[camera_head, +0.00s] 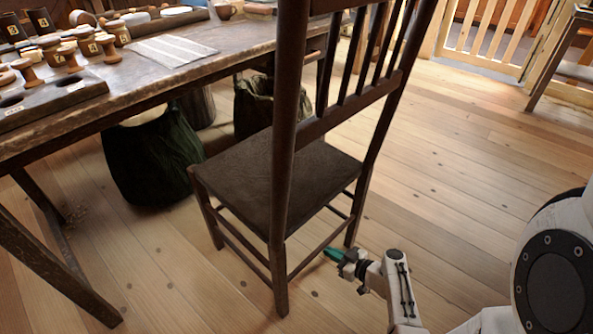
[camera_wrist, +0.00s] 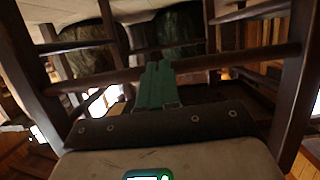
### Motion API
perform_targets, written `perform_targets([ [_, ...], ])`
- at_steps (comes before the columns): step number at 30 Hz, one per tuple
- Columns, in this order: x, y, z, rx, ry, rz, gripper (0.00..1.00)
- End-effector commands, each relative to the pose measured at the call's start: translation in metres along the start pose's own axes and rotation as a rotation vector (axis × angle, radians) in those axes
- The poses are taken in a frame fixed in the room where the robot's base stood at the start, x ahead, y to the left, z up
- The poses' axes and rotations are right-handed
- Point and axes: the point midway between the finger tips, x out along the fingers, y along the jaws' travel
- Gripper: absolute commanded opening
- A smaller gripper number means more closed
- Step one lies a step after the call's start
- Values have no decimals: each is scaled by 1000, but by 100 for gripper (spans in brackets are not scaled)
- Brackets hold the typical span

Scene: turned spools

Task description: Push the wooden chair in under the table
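The dark wooden chair (camera_head: 275,180) stands upright on the floor, its slatted back toward me and its seat facing the table (camera_head: 150,85). The seat's front edge is close to the table's near edge, and most of the chair stands clear of it. My gripper (camera_head: 333,253) is low behind the chair, near its right rear leg. In the wrist view my gripper's green fingers (camera_wrist: 157,82) are together with nothing seen between them. Their tips overlap a dark chair rung (camera_wrist: 215,61); whether they touch it I cannot tell.
A dark green sack (camera_head: 150,155) and another dark sack (camera_head: 262,103) stand under the table beyond the chair. Spools (camera_head: 70,57) and a striped cloth (camera_head: 170,48) lie on the tabletop. The plank floor (camera_head: 430,170) right of the chair is clear.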

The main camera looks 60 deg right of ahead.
Motion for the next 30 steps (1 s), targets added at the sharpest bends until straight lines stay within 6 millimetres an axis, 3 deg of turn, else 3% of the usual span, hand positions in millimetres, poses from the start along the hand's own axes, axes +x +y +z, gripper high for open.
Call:
perform_targets([
  [11, 5, -2, -3, -4, 5, -10, 0],
  [30, 42, -2, -14, -5, 5, -9, 0],
])
